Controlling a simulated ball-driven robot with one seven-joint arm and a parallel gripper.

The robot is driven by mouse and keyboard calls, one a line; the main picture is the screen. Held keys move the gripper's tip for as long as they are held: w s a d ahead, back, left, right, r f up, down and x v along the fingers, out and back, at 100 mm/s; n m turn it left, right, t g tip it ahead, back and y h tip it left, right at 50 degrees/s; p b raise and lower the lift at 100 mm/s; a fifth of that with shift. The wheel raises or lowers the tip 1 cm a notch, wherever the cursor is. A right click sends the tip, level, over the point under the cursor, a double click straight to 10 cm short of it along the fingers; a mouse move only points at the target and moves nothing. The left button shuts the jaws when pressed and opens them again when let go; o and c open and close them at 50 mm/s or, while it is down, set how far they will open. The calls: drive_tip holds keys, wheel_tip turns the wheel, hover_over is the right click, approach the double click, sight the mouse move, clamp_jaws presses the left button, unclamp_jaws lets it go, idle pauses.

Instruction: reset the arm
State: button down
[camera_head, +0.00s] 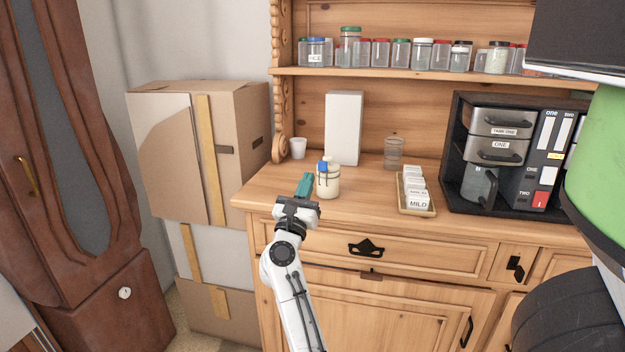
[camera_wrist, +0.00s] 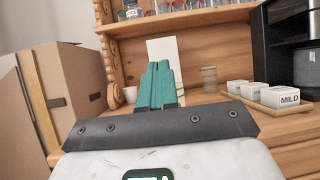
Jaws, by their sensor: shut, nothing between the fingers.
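My gripper (camera_head: 304,186) is at the front left of the wooden dresser top (camera_head: 270,190), with its teal fingers pointing toward the back. In the wrist view the fingers (camera_wrist: 157,82) are together with nothing between them. A cream-filled jar (camera_head: 328,182) with a blue piece at its top stands just right of the fingers in the head view; I cannot tell whether they touch. The jar does not show clearly in the wrist view.
A white box (camera_head: 343,128), a white cup (camera_head: 298,148) and a clear container (camera_head: 394,152) stand behind. A tray (camera_head: 431,212) of labelled white boxes and a black organizer (camera_head: 455,150) are right. Jars line the shelf (camera_head: 400,75). Cardboard boxes (camera_head: 235,130) stand left.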

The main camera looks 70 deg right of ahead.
drive_tip(key=shift+a, duration=1.9)
